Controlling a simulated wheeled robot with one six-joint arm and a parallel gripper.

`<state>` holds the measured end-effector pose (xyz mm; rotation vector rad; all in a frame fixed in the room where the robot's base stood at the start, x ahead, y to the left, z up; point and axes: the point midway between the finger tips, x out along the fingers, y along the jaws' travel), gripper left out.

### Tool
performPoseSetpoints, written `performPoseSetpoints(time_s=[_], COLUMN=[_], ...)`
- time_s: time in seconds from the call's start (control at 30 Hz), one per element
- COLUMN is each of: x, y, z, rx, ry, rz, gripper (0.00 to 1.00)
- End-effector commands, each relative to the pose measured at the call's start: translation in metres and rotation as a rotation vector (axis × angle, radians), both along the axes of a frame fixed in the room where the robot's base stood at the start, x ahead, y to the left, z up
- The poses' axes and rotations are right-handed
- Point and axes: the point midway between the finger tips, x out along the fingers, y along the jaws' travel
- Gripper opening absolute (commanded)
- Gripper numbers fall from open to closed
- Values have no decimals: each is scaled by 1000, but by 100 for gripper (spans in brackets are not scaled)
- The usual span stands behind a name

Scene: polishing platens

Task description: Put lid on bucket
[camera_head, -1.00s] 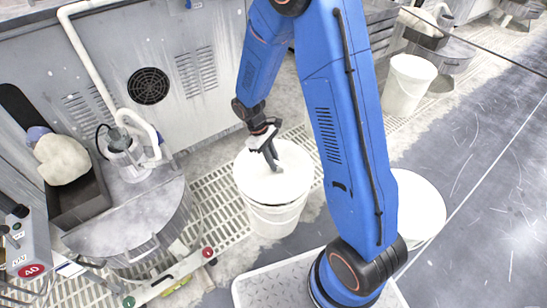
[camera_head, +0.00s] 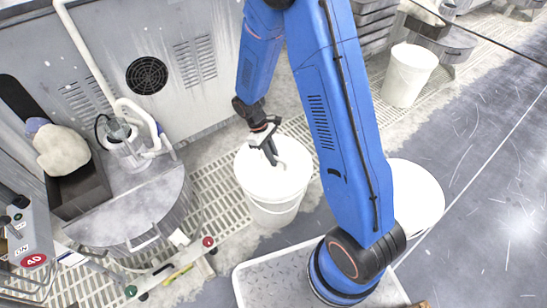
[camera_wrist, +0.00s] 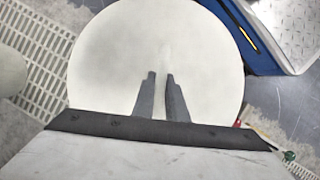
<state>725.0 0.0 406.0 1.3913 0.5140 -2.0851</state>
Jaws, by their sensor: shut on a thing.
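A white bucket (camera_head: 274,214) stands on the slatted floor left of my arm. A round white lid (camera_head: 292,178) covers its top in the head view; I cannot tell whether it is fully seated. My gripper (camera_head: 272,158) points down at the middle of the lid, its dark fingers close together. In the wrist view the lid (camera_wrist: 110,60) fills the middle as a pale disc, with my gripper's fingers (camera_wrist: 160,80) in front of it. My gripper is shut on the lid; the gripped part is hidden. The bucket's inside is hidden under the lid.
A large white round thing (camera_head: 418,200) is partly behind my arm. Another white bucket (camera_head: 408,78) stands at the back right. A metal drum (camera_head: 130,210) and a dark tray (camera_head: 80,190) with a pale lump are at left. Grey floor at right is clear.

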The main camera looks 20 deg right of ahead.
Motion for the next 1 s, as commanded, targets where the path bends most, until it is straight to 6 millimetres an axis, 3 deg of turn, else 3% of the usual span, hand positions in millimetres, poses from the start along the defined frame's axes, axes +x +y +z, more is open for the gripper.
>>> performPoseSetpoints(time_s=[0.77,0.8,0.87,1.0], x=[0,0,0,0], y=[0,0,0,0], z=[-12,-12,-12,-12], rx=[-1,0,0,0], ry=[1,0,0,0], rz=[0,0,0,0], gripper=[0,17,31,34])
